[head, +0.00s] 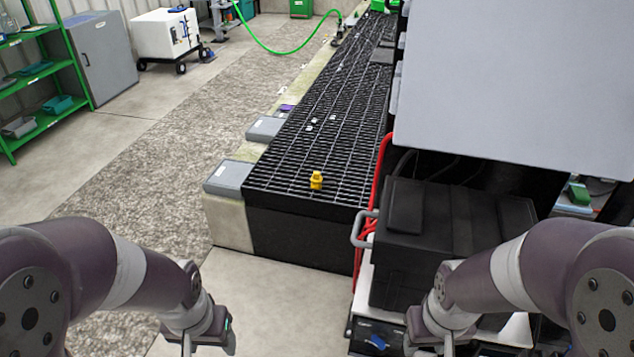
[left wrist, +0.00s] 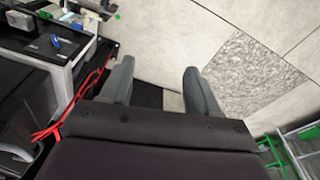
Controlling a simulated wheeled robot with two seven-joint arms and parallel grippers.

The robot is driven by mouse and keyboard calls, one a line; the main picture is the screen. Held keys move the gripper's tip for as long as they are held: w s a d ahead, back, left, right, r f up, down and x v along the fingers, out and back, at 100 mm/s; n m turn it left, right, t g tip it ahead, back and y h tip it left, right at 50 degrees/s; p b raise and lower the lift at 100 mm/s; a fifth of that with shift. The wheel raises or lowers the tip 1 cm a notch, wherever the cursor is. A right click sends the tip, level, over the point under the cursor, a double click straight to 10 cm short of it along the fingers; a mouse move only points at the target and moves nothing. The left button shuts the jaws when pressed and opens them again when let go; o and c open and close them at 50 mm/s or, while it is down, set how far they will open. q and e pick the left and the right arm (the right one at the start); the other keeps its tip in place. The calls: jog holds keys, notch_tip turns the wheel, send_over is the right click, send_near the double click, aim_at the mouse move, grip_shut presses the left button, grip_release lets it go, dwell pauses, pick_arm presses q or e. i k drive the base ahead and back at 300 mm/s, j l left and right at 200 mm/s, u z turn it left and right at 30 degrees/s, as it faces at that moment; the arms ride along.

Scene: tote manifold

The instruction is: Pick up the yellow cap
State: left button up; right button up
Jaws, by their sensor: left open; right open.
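The yellow cap (head: 316,180) stands on the near end of the black grating (head: 290,160) in the head view. It is small and looks upright. It does not show in the left wrist view. My left gripper is only partly visible at the bottom left of the head view, well short of the cap. In the left wrist view my left gripper (left wrist: 159,85) is open, with nothing between its two grey fingers. My right arm (head: 450,300) is at the bottom right of the head view, in front of the black case; its fingers are cut off by the frame's lower edge.
A black case (head: 455,235) on a cart with a metal handle stands right of the grating, with red hoses (head: 377,200) between them. Grey pads (head: 228,177) lie along the grating's left edge. Bare floor (head: 270,290) is open before the grating. Green shelves (head: 40,75) stand far left.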

aim_at(316, 180)
jog(key=i+j, duration=0.1)
jog(key=j, duration=0.35)
jog(key=i+j, duration=0.15)
jog(key=j, duration=0.3)
jog(key=i+j, duration=0.1)
jog(key=j, duration=0.4)
jog(key=i+j, duration=0.1)
jog(key=j, duration=0.35)
jog(key=i, duration=1.6)
jog(key=i+l, duration=0.65)
jog(key=l, duration=0.25)
jog(key=i+l, duration=0.35)
